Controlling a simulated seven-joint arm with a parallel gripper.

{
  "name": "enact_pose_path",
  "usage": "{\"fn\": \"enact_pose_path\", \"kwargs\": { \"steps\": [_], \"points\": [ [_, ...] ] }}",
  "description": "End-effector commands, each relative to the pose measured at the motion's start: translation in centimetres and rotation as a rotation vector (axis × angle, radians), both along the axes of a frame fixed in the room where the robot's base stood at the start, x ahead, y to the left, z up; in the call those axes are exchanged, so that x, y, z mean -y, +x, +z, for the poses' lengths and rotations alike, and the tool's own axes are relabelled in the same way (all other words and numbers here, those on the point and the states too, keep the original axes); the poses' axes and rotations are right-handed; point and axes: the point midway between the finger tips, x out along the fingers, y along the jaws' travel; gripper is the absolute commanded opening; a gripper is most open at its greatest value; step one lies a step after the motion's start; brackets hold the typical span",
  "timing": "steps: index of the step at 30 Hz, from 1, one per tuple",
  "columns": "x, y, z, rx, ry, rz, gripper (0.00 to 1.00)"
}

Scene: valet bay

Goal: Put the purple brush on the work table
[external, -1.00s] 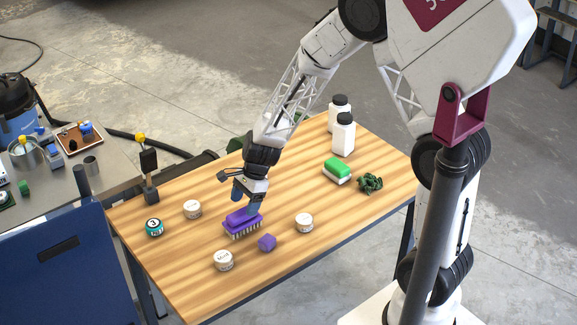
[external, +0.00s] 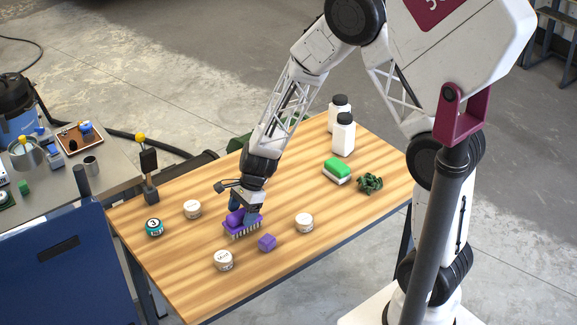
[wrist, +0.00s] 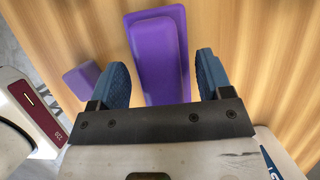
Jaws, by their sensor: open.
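The purple brush (external: 237,228) lies bristles down on the wooden work table (external: 290,262). My gripper (external: 243,215) is open and low over the brush, and it hides part of the brush's top in the external view. In the wrist view the purple brush (wrist: 158,50) lies between the two blue fingers of my gripper (wrist: 164,78), with a gap on each side. The fingers are apart from the brush in that view.
A purple block (external: 267,243) sits close to the brush. Round white tins (external: 304,223) and a teal tin (external: 154,228) stand around it. A green-and-white sponge (external: 337,171), a dark green cloth (external: 369,183) and two white bottles (external: 343,136) are farther right.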

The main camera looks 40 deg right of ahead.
Motion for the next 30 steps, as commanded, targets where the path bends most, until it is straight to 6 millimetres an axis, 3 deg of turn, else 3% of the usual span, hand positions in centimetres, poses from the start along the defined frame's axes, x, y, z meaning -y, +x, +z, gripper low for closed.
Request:
{"fn": "enact_pose_path", "kwargs": {
  "steps": [28,30],
  "points": [
    [0.0,0.0,-0.49,0.0,0.0,0.0,0.72],
    [0.0,0.0,-0.49,0.0,0.0,0.0,0.65]
  ]
}}
